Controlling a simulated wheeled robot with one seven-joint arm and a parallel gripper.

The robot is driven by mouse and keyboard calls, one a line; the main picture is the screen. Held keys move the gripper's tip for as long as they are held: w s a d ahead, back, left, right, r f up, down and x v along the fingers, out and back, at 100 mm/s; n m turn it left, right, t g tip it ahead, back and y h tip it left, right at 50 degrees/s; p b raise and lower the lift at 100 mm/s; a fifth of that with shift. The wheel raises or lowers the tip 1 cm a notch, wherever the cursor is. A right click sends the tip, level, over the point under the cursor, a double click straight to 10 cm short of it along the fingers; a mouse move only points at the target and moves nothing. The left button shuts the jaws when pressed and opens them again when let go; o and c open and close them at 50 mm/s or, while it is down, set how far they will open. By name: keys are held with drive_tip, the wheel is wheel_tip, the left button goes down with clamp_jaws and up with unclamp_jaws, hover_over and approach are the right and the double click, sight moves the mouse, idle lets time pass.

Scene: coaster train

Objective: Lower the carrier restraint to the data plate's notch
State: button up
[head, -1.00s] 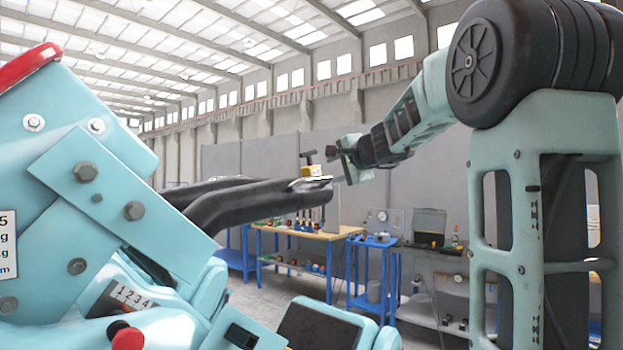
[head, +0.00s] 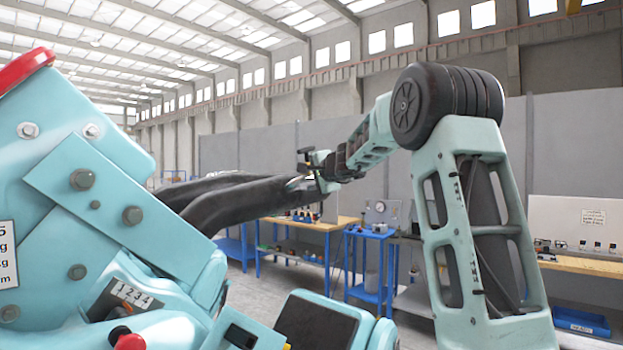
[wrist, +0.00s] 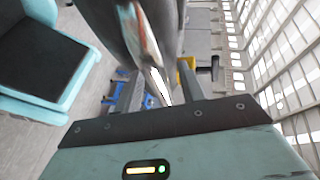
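The carrier is a pale teal bolted body (head: 50,185) at the left in the head view. Its restraint (head: 230,198) is a pair of thick black padded arms reaching right, roughly level. A white plate with printed text (head: 6,250) is cut off by the left edge; I cannot make out a notch. My gripper (head: 308,178) is at the restraint's far end. In the wrist view, my gripper's dark fingers (wrist: 160,85) are apart. The black restraint (wrist: 105,25) and a silvery strip (wrist: 152,60) show between and beyond them; contact is unclear.
A number counter (head: 132,294) and a red knob (head: 128,341) sit low on the carrier. A teal-edged black panel (head: 315,325) is at the bottom. A wooden-topped workbench (head: 320,224) and a blue cart (head: 372,234) stand behind. Open floor shows between.

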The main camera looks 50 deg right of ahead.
clamp_jaws()
wheel_tip(320, 180, down, 33)
drive_tip(key=a+m+g+y+b, duration=0.1)
drive_tip(key=m+y+b, duration=0.4)
drive_tip(key=b, duration=1.2)
drive_tip(key=shift+a+m+g, duration=0.3)
drive_tip(key=shift+m+g, duration=0.1)
drive_tip(key=shift+m, duration=0.4)
drive_tip(key=shift+s+r, duration=0.1)
unclamp_jaws()
drive_tip(key=shift+r, duration=0.1)
